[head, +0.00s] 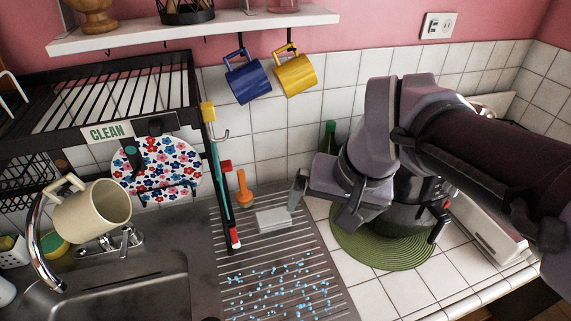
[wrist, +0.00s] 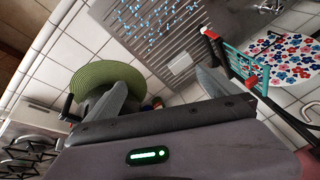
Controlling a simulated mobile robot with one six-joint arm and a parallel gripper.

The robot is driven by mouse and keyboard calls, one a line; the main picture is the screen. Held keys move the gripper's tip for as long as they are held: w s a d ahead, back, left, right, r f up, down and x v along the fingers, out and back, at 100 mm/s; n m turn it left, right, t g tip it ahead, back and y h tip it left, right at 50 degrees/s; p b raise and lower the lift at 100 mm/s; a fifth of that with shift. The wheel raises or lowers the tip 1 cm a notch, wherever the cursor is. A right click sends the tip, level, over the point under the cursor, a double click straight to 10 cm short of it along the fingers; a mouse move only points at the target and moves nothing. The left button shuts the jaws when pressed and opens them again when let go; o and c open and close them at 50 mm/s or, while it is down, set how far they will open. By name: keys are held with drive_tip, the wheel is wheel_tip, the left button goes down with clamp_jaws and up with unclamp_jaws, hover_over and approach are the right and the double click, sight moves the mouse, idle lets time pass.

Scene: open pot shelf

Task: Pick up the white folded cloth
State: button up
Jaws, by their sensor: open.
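The white folded cloth (head: 272,219) looks like a small pale, flat-sided block on the ribbed metal drainboard, near the back tiled wall. In the wrist view my gripper (wrist: 165,90) shows two spread fingers with nothing clearly held.
Light blue bits (head: 280,287) cover the drainboard's front. A green round mat (head: 350,249) with a dark pot lies right, partly behind my arm. The black dish rack (head: 130,85) and teal-handled tool (head: 221,180) stand left.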

drive_tip(key=w+a+n+g+p, duration=0.2)
drive_tip(key=w+a+p, duration=0.2)
drive_tip(key=w, duration=0.7)
drive_tip(key=n+g+h+p, duration=0.2)
drive_tip(key=n+p, duration=0.1)
drive_tip(key=p, duration=0.1)
approach(273, 216)
wheel_tip(273, 216, down, 4)
drive_tip(key=b, duration=0.3)
drive_tip(key=shift+s+f, duration=0.1)
drive_tip(key=shift+f, duration=0.05)
wheel_tip(273, 216, down, 6)
drive_tip(key=shift+d+b, duration=0.1)
drive_tip(key=shift+b, duration=0.85)
drive_tip(key=shift+c, duration=1.1)
drive_tip(key=c, duration=0.9)
drive_tip(key=shift+o, duration=0.2)
wheel_tip(273, 216, up, 10)
drive_tip(key=shift+r+p, duration=0.15)
drive_tip(key=shift+p, duration=1.1)
